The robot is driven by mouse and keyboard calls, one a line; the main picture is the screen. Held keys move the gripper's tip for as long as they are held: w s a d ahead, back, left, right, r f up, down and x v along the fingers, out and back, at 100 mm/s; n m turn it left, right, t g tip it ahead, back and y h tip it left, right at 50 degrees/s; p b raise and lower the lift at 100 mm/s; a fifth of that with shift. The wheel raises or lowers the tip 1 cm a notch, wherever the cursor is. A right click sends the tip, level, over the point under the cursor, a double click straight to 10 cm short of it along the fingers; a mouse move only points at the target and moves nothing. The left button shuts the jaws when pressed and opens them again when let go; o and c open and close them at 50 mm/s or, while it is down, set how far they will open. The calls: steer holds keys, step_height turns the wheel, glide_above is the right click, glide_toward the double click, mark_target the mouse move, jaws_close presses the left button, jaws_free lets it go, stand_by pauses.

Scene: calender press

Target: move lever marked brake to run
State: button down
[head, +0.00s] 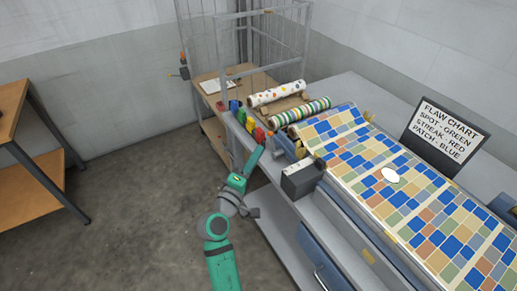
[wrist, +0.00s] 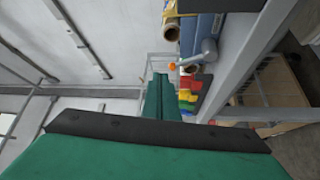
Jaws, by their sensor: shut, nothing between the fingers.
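No label reading brake or run is legible, so I cannot tell for certain which part is the brake lever. A small grey box (head: 301,180) with a dark knob (head: 320,163) on top stands at the front edge of the press bed. In the wrist view a grey lever-like arm (wrist: 197,57) runs toward a small orange knob (wrist: 173,66). My gripper (head: 259,151) is shut and empty, left of the grey box and close to the coloured tabs along the bench edge. Its green fingers (wrist: 161,90) lie together in the wrist view. I see no contact with a lever.
Coloured tabs (head: 250,125) line the bench edge. A flaw chart sign (head: 446,133) stands at right. A wire cage (head: 307,45) stands behind. Floor (head: 130,210) is clear at left.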

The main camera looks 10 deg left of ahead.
steer(key=s, duration=0.1)
steer(key=s+a+r, duration=0.1)
steer(key=s, duration=0.1)
steer(key=s+a, duration=0.1)
steer(key=s, duration=0.1)
steer(key=shift+s+a+r, duration=0.1)
steer(key=shift+a+r, duration=0.15)
steer(key=s+d+f+m+g+y, duration=0.3)
steer(key=s+f+y, duration=0.4)
steer(key=s+f, duration=1.2)
steer(key=s+d+r+m, duration=0.1)
steer(key=s+d+m, duration=0.2)
steer(key=s, duration=0.7)
steer(key=s+d+r+m, duration=0.2)
steer(key=s+d+m, duration=0.2)
steer(key=s, duration=0.7)
steer(key=shift+s+r+m+h, duration=0.15)
steer(key=shift+s+m+h, duration=0.15)
steer(key=shift+m, duration=0.7)
